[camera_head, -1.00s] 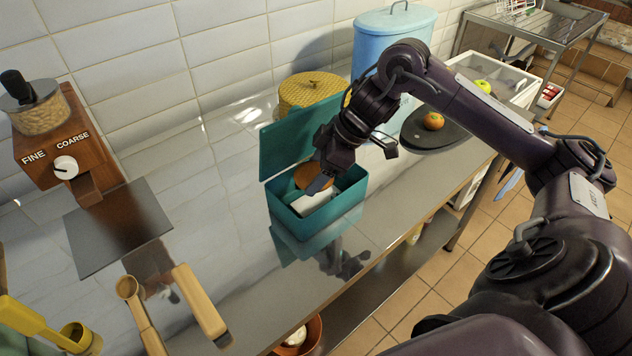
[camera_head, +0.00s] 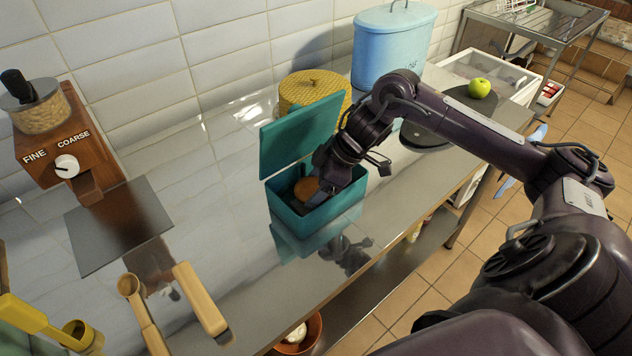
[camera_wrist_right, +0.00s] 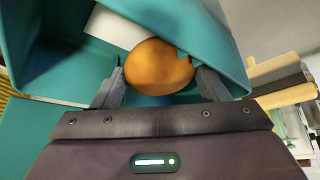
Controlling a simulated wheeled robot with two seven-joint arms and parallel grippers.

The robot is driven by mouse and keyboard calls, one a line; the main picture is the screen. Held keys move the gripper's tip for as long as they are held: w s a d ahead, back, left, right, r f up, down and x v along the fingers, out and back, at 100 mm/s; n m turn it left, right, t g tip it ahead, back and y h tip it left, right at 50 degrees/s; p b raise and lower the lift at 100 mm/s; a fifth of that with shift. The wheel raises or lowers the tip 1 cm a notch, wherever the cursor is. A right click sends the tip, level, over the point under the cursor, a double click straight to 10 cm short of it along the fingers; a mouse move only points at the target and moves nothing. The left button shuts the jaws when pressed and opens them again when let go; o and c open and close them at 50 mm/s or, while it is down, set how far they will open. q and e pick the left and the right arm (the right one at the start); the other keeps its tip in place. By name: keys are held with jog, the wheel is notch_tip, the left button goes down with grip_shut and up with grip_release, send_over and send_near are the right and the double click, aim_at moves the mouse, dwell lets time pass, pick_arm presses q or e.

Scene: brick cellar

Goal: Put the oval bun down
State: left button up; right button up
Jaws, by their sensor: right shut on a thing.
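The oval bun (camera_head: 306,188), brown-orange, is inside the open teal box (camera_head: 347,203) on the metal counter. My right gripper (camera_head: 316,190) reaches down into the box. In the right wrist view the bun (camera_wrist_right: 158,67) sits between the two fingers of the right gripper (camera_wrist_right: 160,80), which is shut on it. A white block (camera_wrist_right: 108,28) lies beyond the bun in the box. Whether the bun touches the box floor cannot be told. My left gripper is not in view.
The box's raised lid (camera_head: 298,138) stands at its back left. Behind are a yellow woven-looking tin (camera_head: 312,90) and a blue canister (camera_head: 388,48). A green apple (camera_head: 479,88) is at the right.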

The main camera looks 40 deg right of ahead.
jog(key=shift+f, duration=0.2)
jog(key=o, duration=0.7)
jog(key=shift+r, duration=0.1)
jog(key=shift+r, duration=0.2)
jog(key=b+v, duration=0.1)
jog(key=v, duration=1.1)
jog(key=shift+r+b, duration=0.3)
jog(key=shift+r, duration=0.05)
